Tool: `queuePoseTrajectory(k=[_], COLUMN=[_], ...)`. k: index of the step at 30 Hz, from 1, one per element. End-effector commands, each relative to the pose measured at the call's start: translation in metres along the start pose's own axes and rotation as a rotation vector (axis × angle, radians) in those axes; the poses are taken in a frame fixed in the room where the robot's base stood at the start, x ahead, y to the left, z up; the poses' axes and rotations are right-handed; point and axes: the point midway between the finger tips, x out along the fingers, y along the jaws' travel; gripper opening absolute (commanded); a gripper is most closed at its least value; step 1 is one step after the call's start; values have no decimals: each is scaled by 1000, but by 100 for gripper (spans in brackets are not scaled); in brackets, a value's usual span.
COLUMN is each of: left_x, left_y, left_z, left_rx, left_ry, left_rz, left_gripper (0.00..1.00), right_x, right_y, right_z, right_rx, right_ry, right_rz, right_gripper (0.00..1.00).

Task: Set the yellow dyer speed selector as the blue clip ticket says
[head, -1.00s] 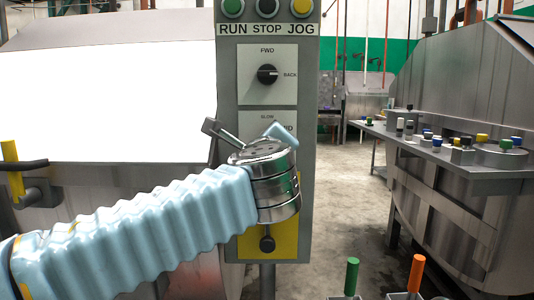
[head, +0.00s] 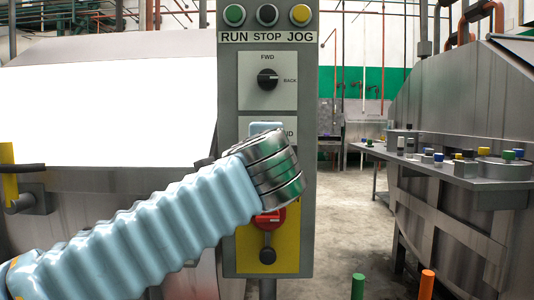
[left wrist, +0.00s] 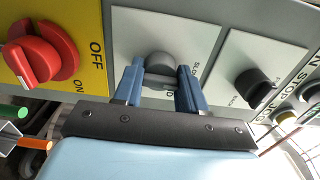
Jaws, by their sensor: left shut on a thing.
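The speed selector is a dark round knob (left wrist: 160,68) on a white plate (left wrist: 206,35) with a partly hidden "SLO" label in the left wrist view. My left gripper (left wrist: 159,84) has its two blue fingers on either side of this knob and is shut on it. In the head view my left gripper (head: 265,127) is mostly hidden behind its own wrist, over the selector plate (head: 285,119). The knob's pointing direction is hard to read. The blue clip ticket is not seen. My right gripper is not in view.
The control panel (head: 309,190) has a FWD/BACK knob (head: 268,79) above and a red ON/OFF switch (head: 268,216) on a yellow plate below. RUN, STOP and JOG buttons top it.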

Motion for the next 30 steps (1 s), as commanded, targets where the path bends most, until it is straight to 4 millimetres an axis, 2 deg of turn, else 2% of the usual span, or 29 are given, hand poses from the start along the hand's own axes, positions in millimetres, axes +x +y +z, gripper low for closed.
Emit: queuePoseTrajectory(k=[17, 18, 21, 22, 30], left_x=[1, 1, 1, 1, 0], left_y=[1, 1, 1, 1, 1], left_z=[2, 2, 2, 2, 1], left_rx=[-32, -31, -31, -31, -30], left_ry=[-7, -7, -6, -6, -2], left_rz=[3, 3, 2, 2, 1], left_gripper=[10, 47, 62, 66, 66], right_x=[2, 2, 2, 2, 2], right_y=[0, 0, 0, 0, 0], right_z=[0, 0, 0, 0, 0], right_rx=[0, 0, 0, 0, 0], right_ry=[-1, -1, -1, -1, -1], right_rz=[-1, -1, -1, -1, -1], right_gripper=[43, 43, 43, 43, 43])
